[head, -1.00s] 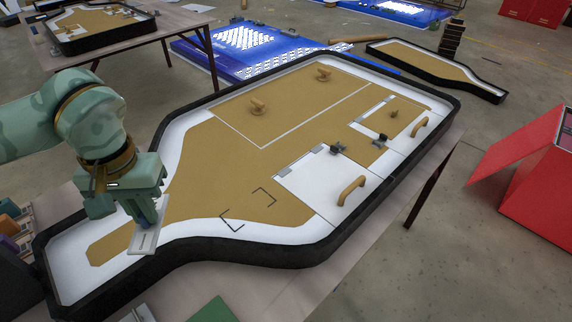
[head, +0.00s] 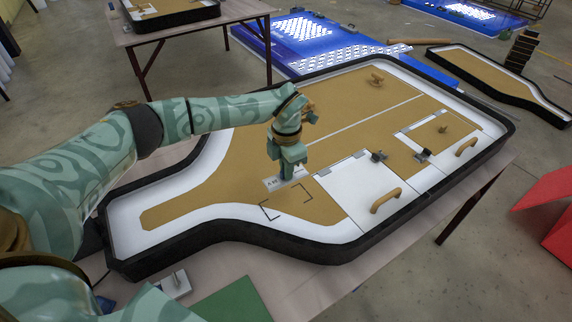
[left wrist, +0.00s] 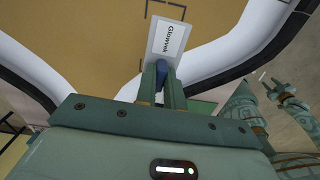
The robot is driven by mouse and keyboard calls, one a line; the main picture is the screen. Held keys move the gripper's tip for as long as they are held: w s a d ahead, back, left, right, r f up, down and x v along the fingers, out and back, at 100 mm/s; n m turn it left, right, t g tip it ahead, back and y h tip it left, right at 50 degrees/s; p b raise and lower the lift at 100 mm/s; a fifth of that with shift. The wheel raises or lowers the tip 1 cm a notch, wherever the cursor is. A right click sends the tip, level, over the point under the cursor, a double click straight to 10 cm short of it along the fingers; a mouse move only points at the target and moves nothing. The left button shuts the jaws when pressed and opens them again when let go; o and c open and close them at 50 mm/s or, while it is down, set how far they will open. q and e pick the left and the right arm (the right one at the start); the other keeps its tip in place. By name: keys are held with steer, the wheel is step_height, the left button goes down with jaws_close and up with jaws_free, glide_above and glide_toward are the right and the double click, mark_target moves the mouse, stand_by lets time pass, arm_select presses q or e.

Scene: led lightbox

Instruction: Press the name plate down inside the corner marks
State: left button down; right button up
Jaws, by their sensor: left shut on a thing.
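My left gripper (head: 288,175) is shut on the name plate (head: 272,183), a small white plate with dark lettering. In the left wrist view the plate (left wrist: 170,38) lies beyond the fingertips (left wrist: 161,85), which grip a blue part on it. The black corner marks (head: 284,203) are on the tan and white board, just nearer to me than the plate in the head view. A piece of the marks (left wrist: 166,4) shows past the plate's far end in the left wrist view. Whether the plate touches the board, I cannot tell.
The board has a raised black rim (head: 335,252). Wooden handles (head: 385,200) and (head: 466,146), dark latches (head: 378,156) and a wooden knob (head: 376,79) stand up from it. A green sheet (head: 235,300) lies at the front. The tan area left of the gripper is clear.

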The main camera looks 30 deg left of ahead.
arm_select(q)
steer(key=shift+a+f+n, duration=0.1)
steer(key=shift+n, duration=0.2)
steer(key=shift+w+f, duration=0.1)
steer(key=shift+f, duration=0.05)
steer(key=b, duration=0.3)
glide_above(286, 201)
step_height(286, 201, down, 6)
steer(key=shift+f, duration=0.2)
steer(key=shift+w+f, duration=0.1)
steer(key=shift+f, duration=0.5)
stand_by(0.5)
steer(key=shift+f+b, duration=0.55)
steer(key=shift+f, duration=0.7)
steer(key=c, duration=1.4)
jaws_free()
